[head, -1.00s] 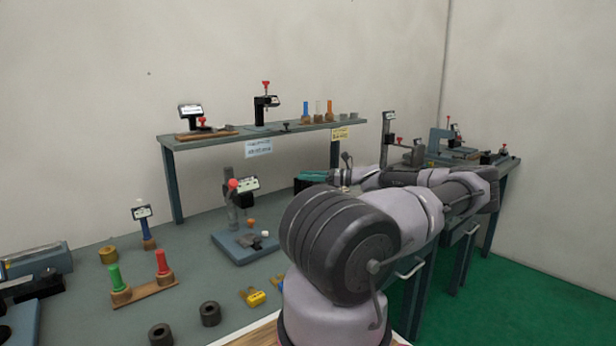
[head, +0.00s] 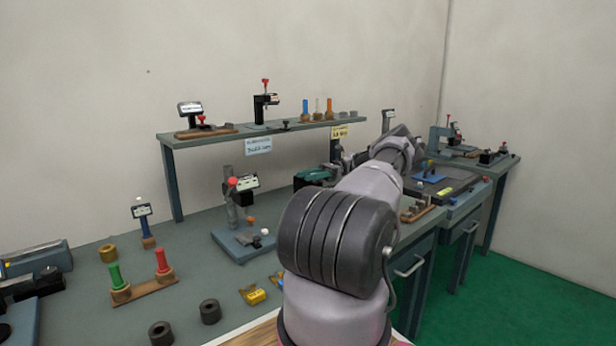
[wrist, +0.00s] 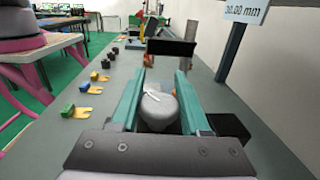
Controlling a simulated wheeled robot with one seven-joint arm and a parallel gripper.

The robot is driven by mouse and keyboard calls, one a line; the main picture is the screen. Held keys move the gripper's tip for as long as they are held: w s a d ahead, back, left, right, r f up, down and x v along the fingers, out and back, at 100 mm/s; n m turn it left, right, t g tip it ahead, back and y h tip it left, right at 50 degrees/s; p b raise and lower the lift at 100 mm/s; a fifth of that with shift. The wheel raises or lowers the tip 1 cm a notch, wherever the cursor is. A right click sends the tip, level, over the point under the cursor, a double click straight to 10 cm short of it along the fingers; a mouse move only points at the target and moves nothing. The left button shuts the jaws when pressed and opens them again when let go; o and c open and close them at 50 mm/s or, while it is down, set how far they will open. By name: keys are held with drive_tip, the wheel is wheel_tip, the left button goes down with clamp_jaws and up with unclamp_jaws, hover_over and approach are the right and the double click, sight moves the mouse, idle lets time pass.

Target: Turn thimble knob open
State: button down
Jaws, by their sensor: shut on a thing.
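A grey rounded knob (wrist: 158,106), which I take to be the thimble knob, sits between the two teal fingers of my gripper in the wrist view. It has a light mark on top. My gripper (wrist: 162,76) is shut on it, with a finger along each side. A dark plate (wrist: 172,50) stands upright just beyond the fingertips. In the head view my gripper (head: 314,176) shows small and teal below the shelf, pointing left; my own arm partly hides this area, and the knob cannot be made out there.
The stand with a red knob (head: 234,182) is left of my gripper. Yellow clips (head: 252,294) and dark rings (head: 210,311) lie on the bench. The raised shelf (head: 220,138) runs behind. A right-hand table (head: 485,168) holds more fixtures.

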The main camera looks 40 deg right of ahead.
drive_tip(key=shift+s+a+f+n+g, duration=0.2)
drive_tip(key=shift+f+n+g, duration=0.15)
drive_tip(key=shift+n+g, duration=0.45)
drive_tip(key=shift+c, duration=1.9)
unclamp_jaws()
drive_tip(key=shift+w, duration=0.1)
drive_tip(key=shift+d+r, duration=0.1)
drive_tip(key=shift+r, duration=0.05)
